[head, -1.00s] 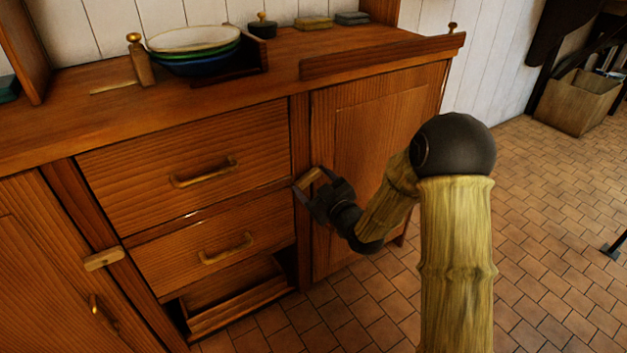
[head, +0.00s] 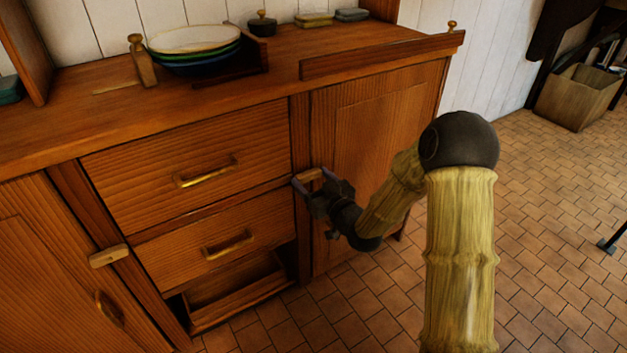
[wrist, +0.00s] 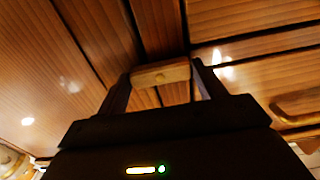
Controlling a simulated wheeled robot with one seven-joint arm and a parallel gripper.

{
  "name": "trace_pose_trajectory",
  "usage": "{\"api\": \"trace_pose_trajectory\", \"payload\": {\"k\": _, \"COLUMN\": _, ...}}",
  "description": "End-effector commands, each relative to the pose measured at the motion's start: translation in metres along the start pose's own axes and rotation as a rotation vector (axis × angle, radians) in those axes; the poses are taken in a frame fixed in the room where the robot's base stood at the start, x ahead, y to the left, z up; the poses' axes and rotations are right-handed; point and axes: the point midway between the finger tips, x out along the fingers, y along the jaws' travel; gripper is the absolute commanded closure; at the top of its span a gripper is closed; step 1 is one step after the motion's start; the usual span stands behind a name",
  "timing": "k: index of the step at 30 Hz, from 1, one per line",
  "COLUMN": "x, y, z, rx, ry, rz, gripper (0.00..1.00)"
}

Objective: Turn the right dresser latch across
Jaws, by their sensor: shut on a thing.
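The right dresser latch (head: 311,174), a small pale wooden block, sits on the post beside the right door (head: 365,150). It lies close to level, reaching from the post toward the door. My gripper (head: 316,185) is shut on it from the front. In the wrist view the latch (wrist: 161,74) spans the gap between my two fingers (wrist: 163,84), with a round pin at its middle. The fingers hide part of its ends in the head view. The right door looks closed.
The left latch (head: 108,256) lies across the left post and left door (head: 50,275). Two drawers with brass handles (head: 206,171) fill the middle, above an open-topped lower compartment (head: 240,292). Stacked bowls (head: 195,50) stand on the dresser top.

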Motion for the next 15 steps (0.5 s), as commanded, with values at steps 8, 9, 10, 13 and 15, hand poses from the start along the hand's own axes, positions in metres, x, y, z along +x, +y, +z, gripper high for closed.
{"api": "trace_pose_trajectory", "payload": {"k": 8, "x": -0.0009, "y": -0.0009, "z": 0.0027, "rx": 0.005, "ry": -0.007, "rz": -0.001, "gripper": 0.09}}
{"api": "trace_pose_trajectory", "payload": {"k": 9, "x": -0.0008, "y": -0.0008, "z": 0.0024, "rx": 0.004, "ry": -0.006, "rz": -0.001, "gripper": 0.09}}
{"api": "trace_pose_trajectory", "payload": {"k": 10, "x": -0.0007, "y": -0.0008, "z": 0.0022, "rx": 0.004, "ry": -0.005, "rz": -0.001, "gripper": 0.09}}
{"api": "trace_pose_trajectory", "payload": {"k": 13, "x": -0.0005, "y": -0.0006, "z": 0.0016, "rx": 0.003, "ry": -0.004, "rz": -0.001, "gripper": 0.09}}
{"api": "trace_pose_trajectory", "payload": {"k": 15, "x": -0.0008, "y": -0.0005, "z": 0.0013, "rx": 0.002, "ry": -0.003, "rz": -0.001, "gripper": 0.09}}
